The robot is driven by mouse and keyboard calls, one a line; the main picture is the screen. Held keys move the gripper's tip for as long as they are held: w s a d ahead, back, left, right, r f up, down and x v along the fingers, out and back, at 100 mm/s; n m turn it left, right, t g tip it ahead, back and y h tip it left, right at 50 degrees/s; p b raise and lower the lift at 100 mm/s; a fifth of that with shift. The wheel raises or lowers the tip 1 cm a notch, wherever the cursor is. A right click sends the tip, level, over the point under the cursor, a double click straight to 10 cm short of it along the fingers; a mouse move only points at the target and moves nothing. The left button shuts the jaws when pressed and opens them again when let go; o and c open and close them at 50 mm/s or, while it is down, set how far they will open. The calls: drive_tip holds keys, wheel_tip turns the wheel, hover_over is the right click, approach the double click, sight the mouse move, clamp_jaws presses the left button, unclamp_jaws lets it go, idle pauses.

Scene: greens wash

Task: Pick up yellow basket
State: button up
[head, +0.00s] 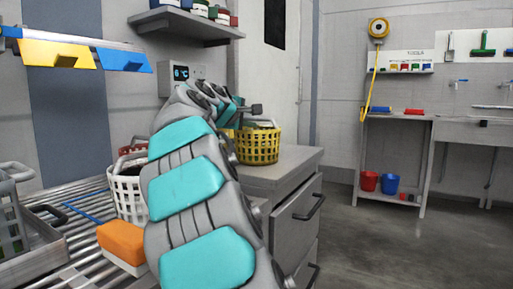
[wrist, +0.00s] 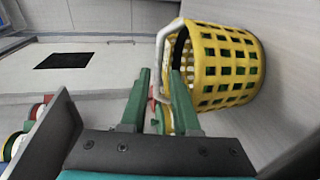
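The yellow basket (head: 257,146) stands on the grey counter at the centre of the head view, with green contents showing through its slots. In the wrist view the basket (wrist: 228,65) is at the upper right, and its white handle (wrist: 160,48) sticks out towards my gripper. My gripper (wrist: 159,76) has two green fingers spread apart, with part of the handle in the gap between them. I cannot tell whether either finger touches it. In the head view my gripper (head: 240,109) is at the basket's upper left, and my arm hides part of the scene.
The counter (head: 290,160) has drawers with dark handles. A white basket (head: 127,194) and an orange-and-white block (head: 121,241) are on the roller rack at left. A shelf (head: 187,23) with jars hangs above. The floor at right is clear.

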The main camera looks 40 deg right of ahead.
sight(258, 120)
drive_tip(key=shift+x, duration=2.9)
clamp_jaws()
